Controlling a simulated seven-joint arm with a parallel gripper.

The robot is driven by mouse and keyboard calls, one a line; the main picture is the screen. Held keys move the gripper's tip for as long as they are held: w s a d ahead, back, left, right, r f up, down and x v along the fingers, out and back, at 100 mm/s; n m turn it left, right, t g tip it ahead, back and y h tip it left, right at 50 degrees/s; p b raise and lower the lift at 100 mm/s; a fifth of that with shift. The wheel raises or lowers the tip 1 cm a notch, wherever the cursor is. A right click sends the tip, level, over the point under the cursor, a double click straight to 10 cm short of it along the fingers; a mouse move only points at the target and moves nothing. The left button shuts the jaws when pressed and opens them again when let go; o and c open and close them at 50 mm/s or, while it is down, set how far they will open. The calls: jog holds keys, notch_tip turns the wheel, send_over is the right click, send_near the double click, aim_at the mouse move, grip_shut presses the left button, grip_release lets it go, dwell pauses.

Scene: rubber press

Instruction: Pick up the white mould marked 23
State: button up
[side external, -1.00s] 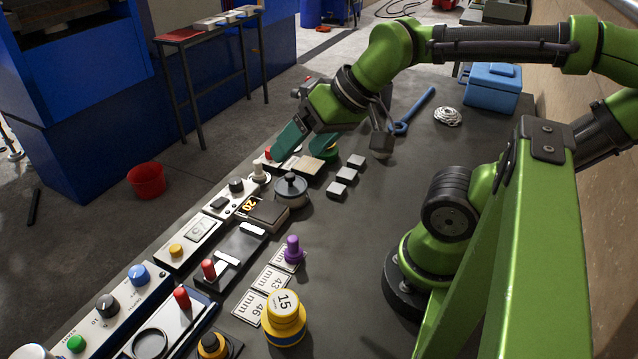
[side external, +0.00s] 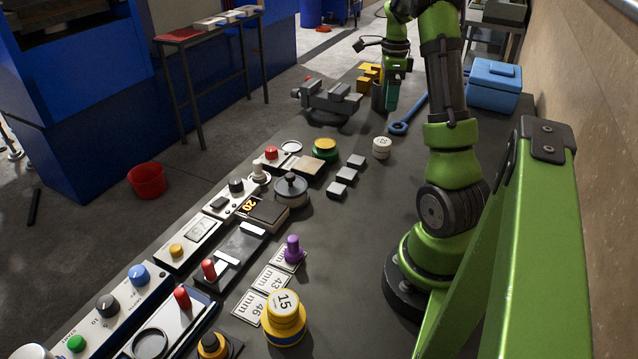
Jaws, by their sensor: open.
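A small white cylinder (side external: 382,147) with a dark mark on top stands upright on the bench, right of the middle. The mark is too small for me to read surely as 23. My gripper (side external: 391,108) points down beyond the white cylinder, apart from it, with teal fingers next to a dark grey cup. It is open, though its fingers overlap from this side, and I see nothing held.
A grey vice (side external: 328,101) stands left of my gripper, with yellow blocks (side external: 370,77) behind. Small dark blocks (side external: 347,175) lie nearer. A blue box (side external: 494,85) stands far right.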

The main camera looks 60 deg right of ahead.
jog(key=r+m, duration=0.1)
jog(key=m, duration=0.1)
send_over(382, 141)
jog(key=shift+m, duration=0.4)
jog(key=f, duration=1.1)
jog(key=shift+s+a+f, duration=0.15)
jog(key=shift+a+f, duration=0.05)
jog(key=shift+a, duration=0.1)
jog(key=shift+d+f, duration=0.15)
jog(key=shift+f, duration=1.2)
jog(key=shift+d+f, duration=0.15)
jog(key=shift+f, duration=1.15)
jog(key=shift+c, duration=0.4)
jog(key=c, duration=1.2)
